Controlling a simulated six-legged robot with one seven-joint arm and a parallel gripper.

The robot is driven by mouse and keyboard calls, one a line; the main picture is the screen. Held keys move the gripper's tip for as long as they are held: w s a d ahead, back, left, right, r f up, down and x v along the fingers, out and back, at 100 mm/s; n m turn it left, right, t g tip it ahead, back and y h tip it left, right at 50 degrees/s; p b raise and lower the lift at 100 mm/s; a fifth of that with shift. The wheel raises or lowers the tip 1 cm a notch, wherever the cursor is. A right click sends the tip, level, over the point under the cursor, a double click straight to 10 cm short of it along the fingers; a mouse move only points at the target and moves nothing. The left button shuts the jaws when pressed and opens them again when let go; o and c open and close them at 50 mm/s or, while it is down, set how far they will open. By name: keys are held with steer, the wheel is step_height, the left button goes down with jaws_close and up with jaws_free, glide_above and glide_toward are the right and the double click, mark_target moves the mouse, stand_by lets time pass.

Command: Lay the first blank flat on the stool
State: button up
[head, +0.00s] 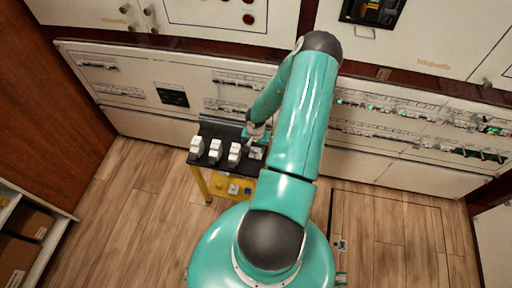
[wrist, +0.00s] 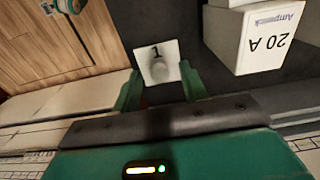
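The first blank is a small white plate (wrist: 147,54) marked "1" with a pale round knob in its middle. It lies flat on the dark top of the stool (head: 208,129), near its right end in the head view. My gripper (wrist: 160,82) points down at it, its two green fingers apart at either side of the plate's near part. The fingers do not touch the knob. In the head view my gripper (head: 255,135) is small and partly hidden by my arm.
Several white breakers stand on the stool left of the blank (head: 214,150); one marked "20 A" (wrist: 262,40) is close to my right finger in the wrist view. A yellow lower shelf (head: 233,188) holds small items. Panels with breaker rows (head: 400,125) stand behind. Wooden floor is clear to the left.

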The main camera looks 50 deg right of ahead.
step_height(320, 180, up, 14)
stand_by(0.7)
steer(key=shift+f, duration=0.1)
stand_by(0.6)
